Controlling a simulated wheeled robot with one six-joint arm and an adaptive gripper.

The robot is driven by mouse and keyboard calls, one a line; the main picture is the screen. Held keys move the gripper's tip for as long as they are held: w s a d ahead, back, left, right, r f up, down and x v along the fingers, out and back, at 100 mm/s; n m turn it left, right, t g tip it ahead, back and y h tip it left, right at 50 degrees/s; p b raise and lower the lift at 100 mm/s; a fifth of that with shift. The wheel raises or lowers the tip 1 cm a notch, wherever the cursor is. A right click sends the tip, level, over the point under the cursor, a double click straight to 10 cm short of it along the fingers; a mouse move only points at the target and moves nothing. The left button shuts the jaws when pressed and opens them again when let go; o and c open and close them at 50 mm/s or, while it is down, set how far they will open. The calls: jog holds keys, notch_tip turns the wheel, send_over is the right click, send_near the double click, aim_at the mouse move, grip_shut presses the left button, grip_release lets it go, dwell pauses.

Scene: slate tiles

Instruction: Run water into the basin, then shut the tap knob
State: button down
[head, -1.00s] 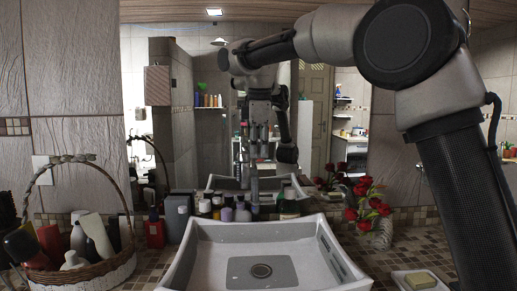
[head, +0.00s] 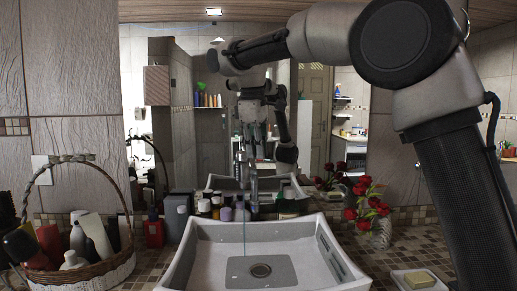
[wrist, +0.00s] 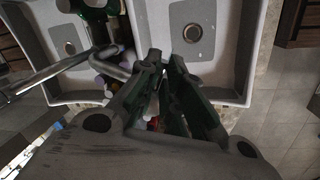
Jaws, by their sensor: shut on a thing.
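The white rectangular basin (head: 205,255) stands on the counter with its drain in view. The chrome tap (head: 253,186) rises at its back edge. A thin stream of water (head: 244,235) falls into the basin; I cannot make out any depth of water there. In the wrist view, chrome tap parts (wrist: 60,70) show at the left. My gripper (wrist: 164,62) is at the tap with its dark fingers closed in on the tap knob, which is mostly hidden between them. In the head view my arm reaches left across the mirror, and the fingers are hard to tell from reflections.
Several small bottles (head: 205,207) crowd behind the basin. A wicker basket (head: 85,275) with toiletries stands at the left. A vase of red flowers (head: 382,232) and a soap dish (head: 418,281) stand at the right. The large mirror (head: 205,135) doubles the arm and basin.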

jog(key=shift+s+a+r+m+g+h, duration=0.15)
jog(key=shift+s+a+m, duration=0.2)
jog(key=shift+m, duration=0.9)
jog(key=shift+s+a+f+m+g+h, duration=0.15)
jog(key=shift+a+m, duration=0.25)
jog(key=shift+m, duration=0.8)
jog(key=shift+s+a+r+m+g+h, duration=0.1)
jog(key=shift+s+a+m, duration=0.25)
jog(key=shift+m, duration=0.9)
jog(key=shift+a, duration=0.1)
jog(key=c, duration=1.5)
grip_release()
jog(key=shift+w, duration=0.1)
jog(key=shift+c, duration=0.2)
notch_tip(320, 180, up, 7)
jog(key=a, duration=0.1)
jog(key=shift+s+a, duration=0.15)
jog(key=shift+s, duration=0.2)
jog(key=shift+r, duration=0.1)
